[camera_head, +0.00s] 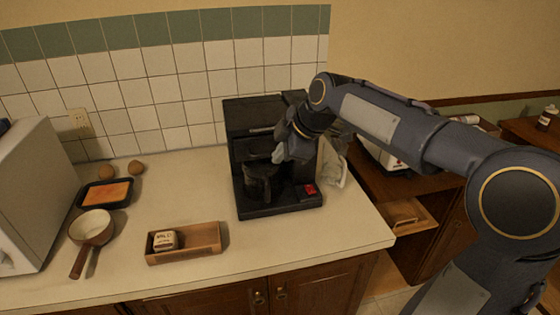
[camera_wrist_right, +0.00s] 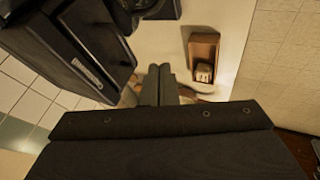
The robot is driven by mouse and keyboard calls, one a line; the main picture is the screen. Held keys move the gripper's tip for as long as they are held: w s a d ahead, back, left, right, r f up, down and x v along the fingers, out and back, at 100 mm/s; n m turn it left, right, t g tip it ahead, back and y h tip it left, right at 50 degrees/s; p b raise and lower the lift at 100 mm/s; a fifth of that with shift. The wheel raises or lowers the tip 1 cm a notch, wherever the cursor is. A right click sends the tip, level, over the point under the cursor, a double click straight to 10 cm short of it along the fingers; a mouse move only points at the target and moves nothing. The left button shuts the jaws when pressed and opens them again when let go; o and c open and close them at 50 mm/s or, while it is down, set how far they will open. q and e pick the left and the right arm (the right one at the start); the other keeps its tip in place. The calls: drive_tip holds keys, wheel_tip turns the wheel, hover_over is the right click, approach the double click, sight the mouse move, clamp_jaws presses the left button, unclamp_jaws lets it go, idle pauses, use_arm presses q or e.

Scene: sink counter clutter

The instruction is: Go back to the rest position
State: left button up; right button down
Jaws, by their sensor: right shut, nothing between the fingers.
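My right gripper (camera_head: 281,152) is at the front of the black coffee machine (camera_head: 277,210), at the height of its upper part, with my right arm reaching in from the right. Its fingers are closed together and empty, as the right wrist view (camera_wrist_right: 158,72) also shows. A dark carafe (camera_head: 262,183) stands in the machine below the gripper. A red switch (camera_head: 310,190) shows at the machine's lower right. In the right wrist view the coffee machine (camera_wrist_right: 75,50) is at the upper left, beside the fingers. My left gripper is not in view.
A wooden tray (camera_head: 205,250) with a small labelled block (camera_head: 165,240) lies on the counter front. A pan (camera_head: 92,228), a dark tray with an orange slab (camera_head: 105,192) and a white microwave (camera_head: 35,195) are at left. Counter between tray and back wall is clear.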

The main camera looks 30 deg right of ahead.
drive_tip(key=w+v, duration=0.1)
drive_tip(key=v, duration=0.6)
drive_tip(key=s+a+f+m, duration=0.4)
drive_tip(key=s+f+m, duration=0.4)
drive_tip(key=s, duration=0.3)
drive_tip(key=s+a+f+m+y, duration=0.1)
drive_tip(key=s+a+f+m, duration=0.3)
drive_tip(key=s+f+m, duration=0.3)
drive_tip(key=s+f, duration=0.3)
drive_tip(key=s, duration=0.2)
drive_tip(key=shift+s+f+m+b, duration=0.15)
drive_tip(key=shift+f+m+b, duration=0.15)
drive_tip(key=shift+m+b, duration=0.1)
drive_tip(key=shift+a, duration=0.1)
